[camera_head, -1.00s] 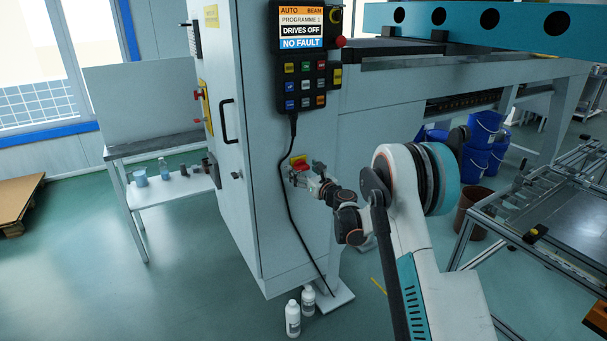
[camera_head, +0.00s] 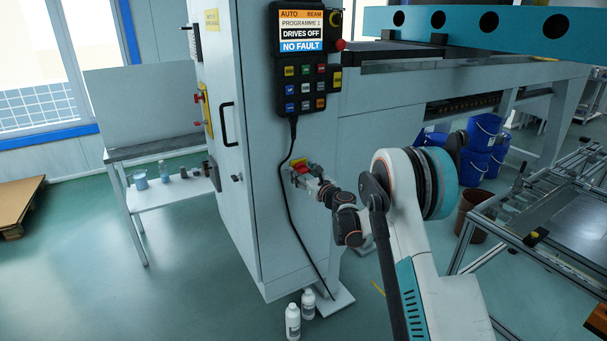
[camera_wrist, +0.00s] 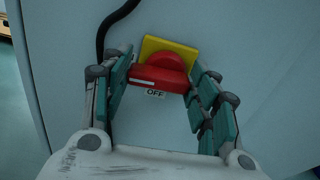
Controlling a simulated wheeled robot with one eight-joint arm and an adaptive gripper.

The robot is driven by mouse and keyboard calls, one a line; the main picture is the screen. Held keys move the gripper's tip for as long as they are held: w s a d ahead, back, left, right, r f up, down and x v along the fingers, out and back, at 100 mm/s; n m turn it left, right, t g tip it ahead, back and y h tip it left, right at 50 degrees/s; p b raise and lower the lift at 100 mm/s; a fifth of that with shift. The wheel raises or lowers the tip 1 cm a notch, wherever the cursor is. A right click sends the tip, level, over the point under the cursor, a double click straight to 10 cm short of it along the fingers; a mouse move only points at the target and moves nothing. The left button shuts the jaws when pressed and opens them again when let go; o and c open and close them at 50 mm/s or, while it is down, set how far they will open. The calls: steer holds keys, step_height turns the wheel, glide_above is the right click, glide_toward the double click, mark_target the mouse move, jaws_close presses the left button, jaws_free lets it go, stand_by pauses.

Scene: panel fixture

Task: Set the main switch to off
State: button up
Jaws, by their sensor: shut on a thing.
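The main switch (camera_wrist: 166,66) has a red handle on a yellow plate (camera_wrist: 150,46), fixed to the light grey cabinet panel. An OFF label (camera_wrist: 155,93) shows just below the handle in the wrist view. The handle lies crosswise between my fingers, with a white mark at its left end. My gripper (camera_wrist: 160,72) is shut on the handle, one teal-padded finger at each end. In the head view the switch (camera_head: 298,167) is low on the cabinet side, partly hidden by my gripper (camera_head: 306,172). An ON label is not visible.
A black cable (camera_head: 285,200) hangs just left of the switch, from the control pendant (camera_head: 305,85), whose screen reads DRIVES OFF and NO FAULT. Two white bottles (camera_head: 293,320) stand on the floor by the cabinet (camera_head: 262,120). A workbench (camera_head: 160,147) stands at left.

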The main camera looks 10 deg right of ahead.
steer(key=n, duration=0.4)
steer(key=shift+f+n, duration=0.2)
steer(key=shift+n, duration=0.1)
steer(key=n, duration=0.4)
steer(key=shift+f+n, duration=0.15)
steer(key=shift+n, duration=0.15)
steer(key=shift+d+f+n, duration=0.1)
steer(key=shift+f+n, duration=0.05)
steer(key=shift+n, duration=1.85)
steer(key=shift+d+f+n, duration=0.1)
steer(key=shift+n, duration=1.9)
steer(key=o, duration=1.1)
steer(key=shift+c, duration=0.2)
steer(key=v, duration=1.2)
